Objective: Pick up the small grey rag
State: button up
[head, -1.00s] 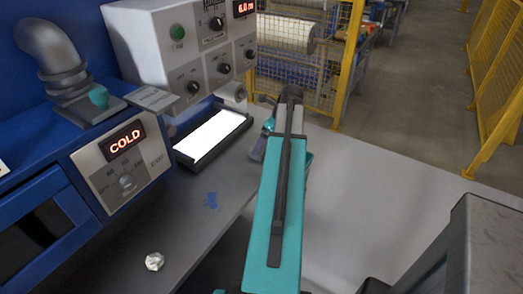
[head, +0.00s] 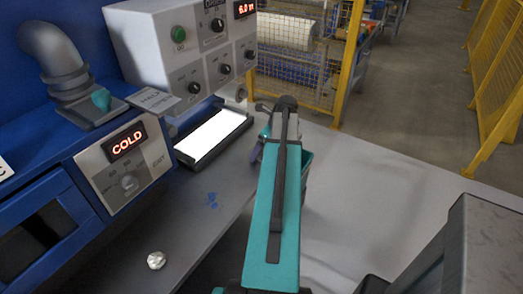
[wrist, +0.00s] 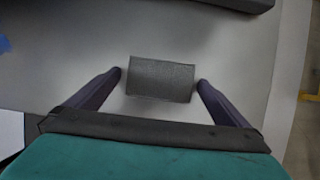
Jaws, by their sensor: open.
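The small grey rag (wrist: 161,79) shows in the wrist view as a dark grey, nearly rectangular piece on the pale grey surface. My gripper (wrist: 159,76) is open, with one dark finger to the left of the rag and one to the right. The fingertips are close to the rag's two short sides. I cannot tell whether they touch it, or how high they are above the surface. In the head view my arm hides the rag, and only a part of the gripper shows left of the arm.
In the head view, a lit white panel in a dark frame (head: 203,160) and blue smears (head: 211,200) lie left of my arm. A crumpled white piece (head: 156,260) lies near the front. The blue machine (head: 40,195) stands left.

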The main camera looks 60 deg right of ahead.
jog(key=c, duration=1.2)
jog(key=shift+r, duration=0.15)
jog(key=shift+r+b, duration=0.55)
jog(key=shift+r, duration=0.85)
jog(key=shift+s+a+r, duration=0.15)
jog(key=shift+s+r, duration=0.05)
jog(key=shift+s, duration=0.1)
jog(key=s+a+b, duration=0.1)
jog(key=s+a, duration=0.1)
jog(key=s, duration=0.2)
jog(key=s+a+r+b, duration=0.1)
jog(key=s+a, duration=0.1)
jog(key=s, duration=0.3)
jog(key=s+a+b, duration=0.1)
jog(key=s+a, duration=0.1)
jog(key=s, duration=0.3)
jog(key=shift+a+r, duration=0.25)
jog(key=o, duration=0.4)
jog(key=shift+c, duration=1.1)
